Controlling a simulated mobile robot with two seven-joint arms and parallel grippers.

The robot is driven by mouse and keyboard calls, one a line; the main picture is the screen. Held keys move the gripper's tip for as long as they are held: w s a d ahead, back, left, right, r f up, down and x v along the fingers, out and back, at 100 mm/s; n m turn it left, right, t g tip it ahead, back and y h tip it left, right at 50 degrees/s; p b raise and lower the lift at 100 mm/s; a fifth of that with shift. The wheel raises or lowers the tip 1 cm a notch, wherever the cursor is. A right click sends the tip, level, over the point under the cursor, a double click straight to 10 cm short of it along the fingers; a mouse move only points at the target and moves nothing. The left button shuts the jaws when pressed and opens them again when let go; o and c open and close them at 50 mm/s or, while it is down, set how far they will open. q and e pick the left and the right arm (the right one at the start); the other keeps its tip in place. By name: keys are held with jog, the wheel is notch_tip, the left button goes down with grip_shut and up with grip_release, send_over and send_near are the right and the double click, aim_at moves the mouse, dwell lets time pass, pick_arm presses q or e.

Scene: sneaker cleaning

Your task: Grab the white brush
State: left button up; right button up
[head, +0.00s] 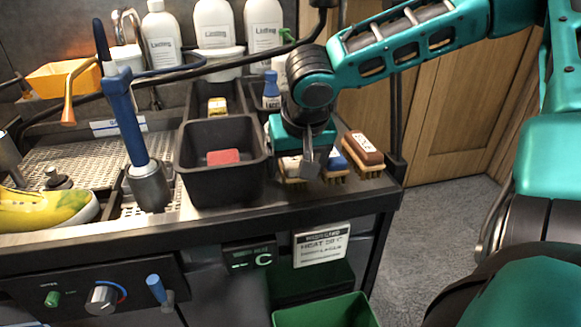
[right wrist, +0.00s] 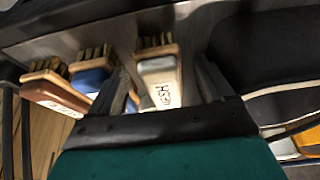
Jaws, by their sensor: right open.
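The white brush (head: 289,168) lies on the right end of the counter, partly hidden behind my right gripper (head: 309,163). In the right wrist view the white brush (right wrist: 160,75) shows a pale block with dark lettering and tan bristles. My right gripper (right wrist: 165,72) is open and points down over it. In that view the brush lies between the two fingers, and no contact can be made out. My left gripper is in neither view.
A blue brush (right wrist: 92,80) and a brown brush (head: 362,148) lie beside the white one. A black bin (head: 221,190) with a red block (head: 223,157) stands to the left. A yellow shoe (head: 45,209) lies far left. A green bin (head: 325,312) is below.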

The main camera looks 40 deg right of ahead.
jog(key=shift+w+f, duration=0.15)
jog(key=shift+f, duration=0.25)
jog(key=shift+c, duration=0.2)
jog(key=c, duration=1.1)
jog(key=shift+c, duration=0.2)
jog(key=shift+r, duration=0.15)
